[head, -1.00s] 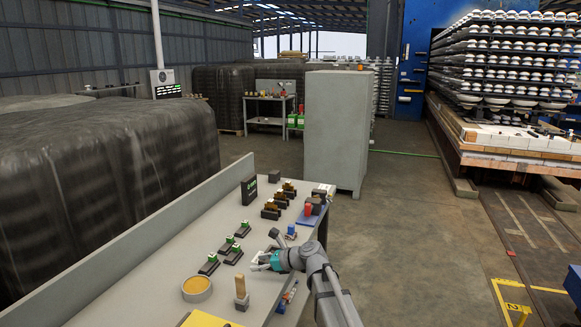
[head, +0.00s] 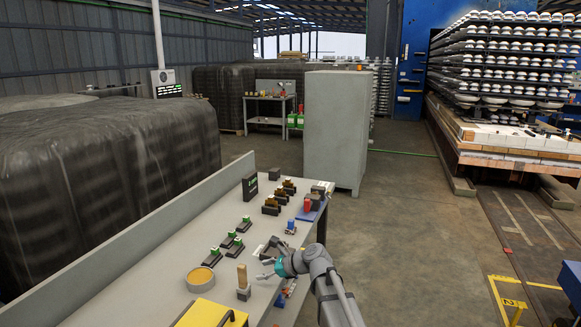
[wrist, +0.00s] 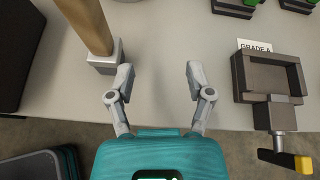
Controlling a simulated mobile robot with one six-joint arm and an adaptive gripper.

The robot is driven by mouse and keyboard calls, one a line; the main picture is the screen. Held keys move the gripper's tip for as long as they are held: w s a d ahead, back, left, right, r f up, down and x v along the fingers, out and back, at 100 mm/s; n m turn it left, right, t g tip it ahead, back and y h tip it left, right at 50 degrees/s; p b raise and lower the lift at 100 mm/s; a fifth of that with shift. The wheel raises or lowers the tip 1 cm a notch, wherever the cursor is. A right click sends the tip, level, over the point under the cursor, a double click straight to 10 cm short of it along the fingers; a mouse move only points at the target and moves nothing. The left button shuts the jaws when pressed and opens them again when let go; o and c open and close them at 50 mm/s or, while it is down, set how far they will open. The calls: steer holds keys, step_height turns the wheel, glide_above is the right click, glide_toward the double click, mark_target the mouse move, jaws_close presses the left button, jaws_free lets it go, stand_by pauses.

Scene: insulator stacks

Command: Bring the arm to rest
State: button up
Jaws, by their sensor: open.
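My gripper (head: 264,269) is over the front edge of the grey workbench (head: 172,269) in the head view, at the end of my grey arm with a teal wrist. In the wrist view its two fingers (wrist: 159,78) stand apart with nothing between them, above bare bench top near the edge. A wooden-handled tool with a metal block base (wrist: 104,57) stands just left of the fingers. A dark square frame with a yellow-tipped handle (wrist: 272,78) lies to the right, beside a "GRADE A" label (wrist: 255,46).
Several dark holders with green tops (head: 229,240) stand on the bench. A round tub with tan contents (head: 200,279) and a yellow case (head: 207,314) are at the near end. Dark blocks with brown tops (head: 270,206) stand farther back. A grey cabinet (head: 334,130) stands beyond the bench.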

steer(key=s+d+f+n+g+h, duration=0.2)
steer(key=s+d+f+n+h, duration=0.3)
steer(key=s+d+n, duration=0.5)
steer(key=s+d+f+n+g+h, duration=0.2)
steer(key=s+d+f+n+h, duration=0.35)
steer(key=s+d+n, duration=0.55)
steer(key=d+r+m+h+p, duration=0.1)
steer(key=d+r+p, duration=0.3)
steer(key=r+p, duration=1)
steer(key=shift+s+r, duration=0.25)
steer(key=shift+r, duration=0.05)
steer(key=shift+d, duration=0.1)
